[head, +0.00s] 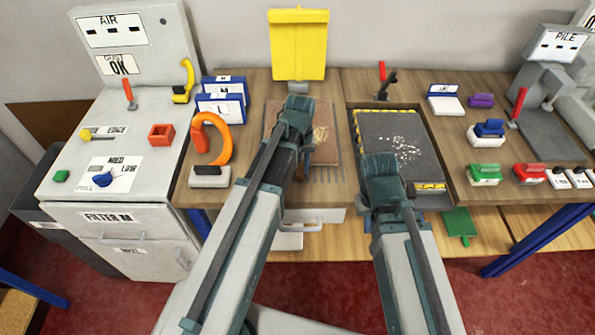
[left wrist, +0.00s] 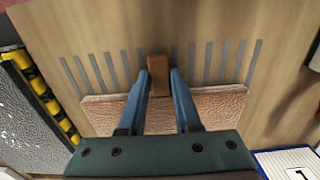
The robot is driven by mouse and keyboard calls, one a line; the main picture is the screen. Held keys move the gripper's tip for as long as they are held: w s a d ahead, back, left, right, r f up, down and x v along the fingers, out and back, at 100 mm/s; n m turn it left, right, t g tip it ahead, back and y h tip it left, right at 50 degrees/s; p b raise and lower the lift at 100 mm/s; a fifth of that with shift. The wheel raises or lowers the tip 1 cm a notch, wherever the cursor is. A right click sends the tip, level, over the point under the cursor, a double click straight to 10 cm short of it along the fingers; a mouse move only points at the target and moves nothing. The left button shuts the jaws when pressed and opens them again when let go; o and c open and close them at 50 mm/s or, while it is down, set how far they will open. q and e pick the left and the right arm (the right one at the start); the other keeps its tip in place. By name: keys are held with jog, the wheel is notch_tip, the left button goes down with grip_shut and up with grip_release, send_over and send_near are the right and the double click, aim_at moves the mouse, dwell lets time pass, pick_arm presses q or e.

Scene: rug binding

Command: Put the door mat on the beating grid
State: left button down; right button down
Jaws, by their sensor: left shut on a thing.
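The door mat, a brown textured rectangle (head: 284,118), lies on the wooden bench, partly hidden behind my left arm; it also shows in the left wrist view (left wrist: 218,104). A small brown tab (left wrist: 159,77) stands out from its edge. My left gripper (left wrist: 160,76) is shut on this tab. The beating grid appears as rows of grey slots (left wrist: 238,60) in the wood; the mat overlaps part of them, and slots also show in the head view (head: 327,173). My right gripper (head: 384,168) is over the near left part of a dark panel; its fingertips are hidden.
The dark panel (head: 402,145), with white specks and yellow-black striped edging, lies right of the mat. An orange loop-handled tool (head: 213,140) and blue-white signs (head: 221,108) are left. Brushes (head: 485,174) are right.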

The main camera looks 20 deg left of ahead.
pick_arm(q)
jog(key=shift+f, duration=0.25)
jog(key=c, duration=0.6)
grip_release()
notch_tip(320, 180, up, 12)
jog(key=p, duration=1.2)
jog(key=s+d+m+y, duration=0.1)
jog(key=s+d+m, duration=0.6)
jog(key=s+d, duration=0.3)
jog(key=s, duration=0.4)
jog(key=shift+s+d, duration=0.15)
jog(key=shift+d, duration=0.05)
